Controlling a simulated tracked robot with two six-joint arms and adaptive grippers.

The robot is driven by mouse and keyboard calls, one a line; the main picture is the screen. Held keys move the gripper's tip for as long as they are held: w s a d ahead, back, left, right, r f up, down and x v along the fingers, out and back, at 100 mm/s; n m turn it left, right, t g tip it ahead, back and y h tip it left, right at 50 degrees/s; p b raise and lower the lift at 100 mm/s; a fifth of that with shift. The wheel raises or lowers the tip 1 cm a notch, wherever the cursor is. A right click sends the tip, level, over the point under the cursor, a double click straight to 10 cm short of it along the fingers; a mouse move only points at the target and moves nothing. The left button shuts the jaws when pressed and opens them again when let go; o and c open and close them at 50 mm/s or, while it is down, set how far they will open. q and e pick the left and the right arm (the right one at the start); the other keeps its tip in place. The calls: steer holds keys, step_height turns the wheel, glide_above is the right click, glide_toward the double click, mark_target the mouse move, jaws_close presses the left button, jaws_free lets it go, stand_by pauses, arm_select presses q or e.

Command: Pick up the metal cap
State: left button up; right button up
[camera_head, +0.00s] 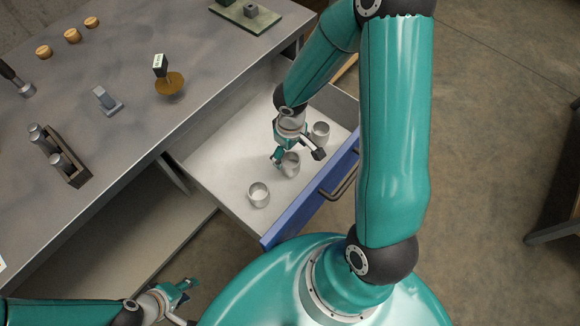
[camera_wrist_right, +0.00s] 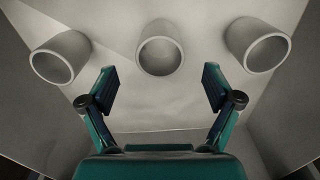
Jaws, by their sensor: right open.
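Three grey metal caps, open cups in shape, stand in the open drawer: one nearer the left (camera_head: 259,195), a middle one (camera_head: 290,166) and one at the right (camera_head: 320,133). My right gripper (camera_head: 298,156) is open and empty over the middle cap, partly covering it. In the right wrist view, the middle cap (camera_wrist_right: 160,50) lies ahead of the gap between the spread fingers (camera_wrist_right: 160,90), apart from them. The other caps show at the left (camera_wrist_right: 62,57) and right (camera_wrist_right: 257,46). My left gripper (camera_head: 185,301) is open and empty, low at the front, away from the drawer.
The drawer (camera_head: 225,170) has a blue front (camera_head: 285,222) with a dark handle (camera_head: 340,180). Its walls stand around the caps. The metal worktop (camera_head: 120,140) at left holds a rack (camera_head: 72,168), small wooden pieces, a brown disc (camera_head: 170,84) and a grey bracket (camera_head: 106,100).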

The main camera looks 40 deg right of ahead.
mark_target(290, 166)
step_height(290, 166, down, 5)
steer(key=shift+f+b, duration=0.15)
steer(key=shift+b, duration=0.9)
steer(key=shift+c, duration=0.3)
steer(key=c, duration=1.5)
